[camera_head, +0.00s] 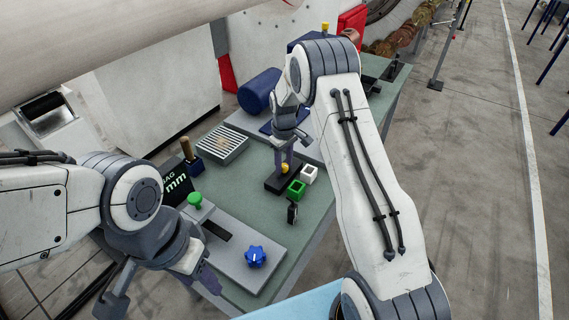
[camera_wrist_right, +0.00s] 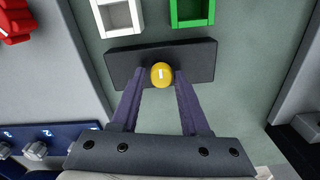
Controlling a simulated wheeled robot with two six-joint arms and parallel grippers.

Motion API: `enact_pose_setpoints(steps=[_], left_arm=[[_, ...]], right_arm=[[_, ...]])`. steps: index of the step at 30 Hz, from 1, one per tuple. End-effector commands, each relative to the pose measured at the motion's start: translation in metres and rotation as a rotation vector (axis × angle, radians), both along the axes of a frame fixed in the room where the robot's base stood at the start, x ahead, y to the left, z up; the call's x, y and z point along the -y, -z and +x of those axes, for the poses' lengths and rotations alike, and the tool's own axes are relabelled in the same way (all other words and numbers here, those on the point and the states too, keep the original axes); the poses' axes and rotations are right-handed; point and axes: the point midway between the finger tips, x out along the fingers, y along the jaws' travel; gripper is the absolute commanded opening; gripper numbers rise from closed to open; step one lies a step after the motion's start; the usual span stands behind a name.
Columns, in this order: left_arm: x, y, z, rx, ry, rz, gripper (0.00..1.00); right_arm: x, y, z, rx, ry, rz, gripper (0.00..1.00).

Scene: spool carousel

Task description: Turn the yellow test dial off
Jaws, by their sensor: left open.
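The yellow test dial (camera_wrist_right: 161,74) sits on a dark rectangular base plate (camera_wrist_right: 205,57); its short white mark points nearly straight up in the right wrist view. In the head view the dial (camera_head: 284,168) shows just below my right gripper's fingers. My right gripper (camera_wrist_right: 161,78) points down with one finger on each side of the dial. A narrow gap shows at the left finger; the right finger is very close to the dial, and touching cannot be told. My left gripper (camera_head: 160,288) is open and empty at the lower left, away from the dial.
A green square holder (camera_head: 297,188) and a white one (camera_head: 309,173) stand close beside the dial's base. A blue knob (camera_head: 255,256) and green button (camera_head: 195,199) are on a grey panel nearer me. A red knob (camera_wrist_right: 14,22) and blue panel (camera_wrist_right: 60,140) show leftward.

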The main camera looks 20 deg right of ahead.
Motion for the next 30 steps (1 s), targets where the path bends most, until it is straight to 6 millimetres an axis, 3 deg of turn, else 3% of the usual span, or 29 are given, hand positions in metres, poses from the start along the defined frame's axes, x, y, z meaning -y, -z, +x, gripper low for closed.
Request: enact_pose_setpoints(steps=[14, 24, 30], left_arm=[[0.000, 0.004, 0.000, 0.000, 0.000, 0.000, 0.50], [0.000, 0.022, 0.000, 0.000, 0.001, 0.000, 0.50], [0.000, 0.026, 0.000, 0.000, 0.001, 0.000, 0.50]], right_arm=[[0.000, -0.008, -0.001, -0.002, 0.001, 0.000, 0.64], [0.000, -0.072, 0.000, 0.001, 0.001, 0.000, 0.64], [0.000, -0.098, 0.000, -0.001, 0.001, 0.000, 0.64]])
